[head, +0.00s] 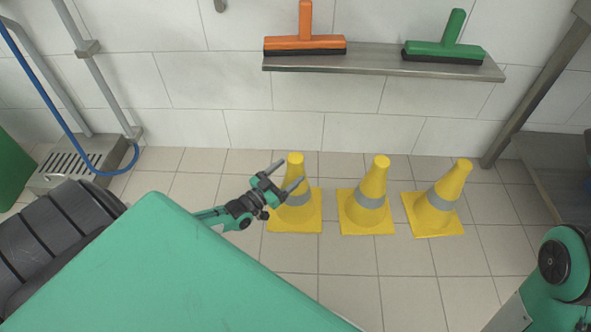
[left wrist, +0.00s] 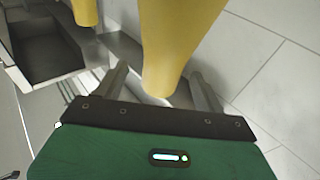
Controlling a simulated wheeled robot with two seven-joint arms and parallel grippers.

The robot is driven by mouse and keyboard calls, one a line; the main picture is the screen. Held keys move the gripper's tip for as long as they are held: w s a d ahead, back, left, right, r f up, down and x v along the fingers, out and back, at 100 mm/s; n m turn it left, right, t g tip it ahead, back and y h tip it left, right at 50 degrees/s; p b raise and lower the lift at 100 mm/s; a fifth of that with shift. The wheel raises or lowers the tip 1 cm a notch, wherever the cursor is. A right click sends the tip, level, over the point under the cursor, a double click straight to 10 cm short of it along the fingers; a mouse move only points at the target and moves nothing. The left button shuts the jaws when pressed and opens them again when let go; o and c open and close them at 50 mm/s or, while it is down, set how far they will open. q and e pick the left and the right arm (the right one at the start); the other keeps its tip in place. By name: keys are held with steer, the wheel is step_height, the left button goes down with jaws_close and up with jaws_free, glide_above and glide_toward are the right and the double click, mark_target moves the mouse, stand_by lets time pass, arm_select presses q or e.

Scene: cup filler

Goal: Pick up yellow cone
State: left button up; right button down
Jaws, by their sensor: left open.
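Three yellow cones with grey bands and square bases stand upright in a row on the tiled floor: the left cone (head: 296,212), the middle cone (head: 368,203) and the right cone (head: 439,202). My left gripper (head: 289,174) is open at the upper part of the left cone and partly covers it. In the left wrist view, a yellow cone's narrow end (left wrist: 172,60) shows between the open fingers of the gripper (left wrist: 160,75), with visible gaps at both sides. Part of a second cone (left wrist: 85,12) shows at the top. My right gripper is not in view.
A metal wall shelf (head: 375,58) holds an orange squeegee (head: 305,40) and a green squeegee (head: 445,48). A metal drain box (head: 75,165) with a blue hose (head: 62,115) is at the left. A metal frame (head: 535,90) stands at the right. Floor in front of the cones is clear.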

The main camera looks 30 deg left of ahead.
arm_select(q)
steer(key=shift+b+x, duration=1.65)
steer(key=shift+x, duration=0.65)
steer(key=shift+w, duration=0.6)
steer(key=shift+r, duration=0.1)
steer(key=shift+c, duration=0.4)
jaws_close()
